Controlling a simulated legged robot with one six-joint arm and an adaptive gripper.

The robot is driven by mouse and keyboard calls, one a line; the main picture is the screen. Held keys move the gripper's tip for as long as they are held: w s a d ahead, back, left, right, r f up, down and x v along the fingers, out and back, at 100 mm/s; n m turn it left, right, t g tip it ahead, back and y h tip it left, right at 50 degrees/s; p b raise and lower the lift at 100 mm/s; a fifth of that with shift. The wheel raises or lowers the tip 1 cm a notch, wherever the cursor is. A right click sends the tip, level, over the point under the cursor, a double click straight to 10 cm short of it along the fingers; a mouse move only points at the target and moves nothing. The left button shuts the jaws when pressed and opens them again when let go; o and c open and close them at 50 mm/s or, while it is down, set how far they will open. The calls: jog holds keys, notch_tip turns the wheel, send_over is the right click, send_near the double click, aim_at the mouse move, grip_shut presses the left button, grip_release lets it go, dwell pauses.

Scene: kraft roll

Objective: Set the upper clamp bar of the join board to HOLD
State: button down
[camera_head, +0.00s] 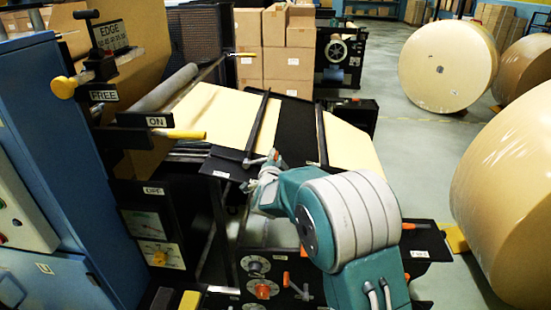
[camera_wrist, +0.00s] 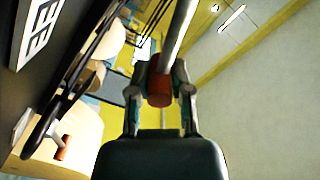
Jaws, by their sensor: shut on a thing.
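The join board (camera_head: 292,112) is a black sloping plate with kraft paper on both sides. A dark clamp bar (camera_head: 258,125) crosses its left part, which I take for the upper one; its near end is beside my gripper (camera_head: 270,168). A second dark bar (camera_head: 321,135) crosses to the right. In the wrist view my gripper (camera_wrist: 160,92) is shut on a red-brown handle grip (camera_wrist: 158,92) at the end of a pale metal rod (camera_wrist: 179,35). In the head view the grip is mostly hidden by my gripper. Small white labels by the board are too small to read.
A yellow-handled lever (camera_head: 180,134) by the ON label stands out left of the board. A panel with knobs (camera_head: 262,289) lies below my arm. Another red-tipped handle (camera_wrist: 62,148) shows at lower left in the wrist view.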

jog(key=shift+a, duration=0.2)
jog(key=shift+a+r+n, duration=0.3)
jog(key=shift+r+n, duration=0.25)
jog(key=shift+n, duration=0.15)
jog(key=shift+a+r+n, duration=0.25)
jog(key=shift+r+n, duration=0.25)
jog(key=shift+n, duration=0.2)
jog(key=a+r+n, duration=0.2)
jog(key=n, duration=0.1)
jog(key=shift+n, duration=0.3)
jog(key=a+n, duration=0.2)
jog(key=shift+r+n, duration=0.4)
jog(key=a+n, duration=0.2)
jog(key=shift+r+n, duration=0.25)
jog(key=shift+n, duration=0.15)
jog(key=shift+w+a, duration=0.1)
jog(key=shift+a, duration=0.45)
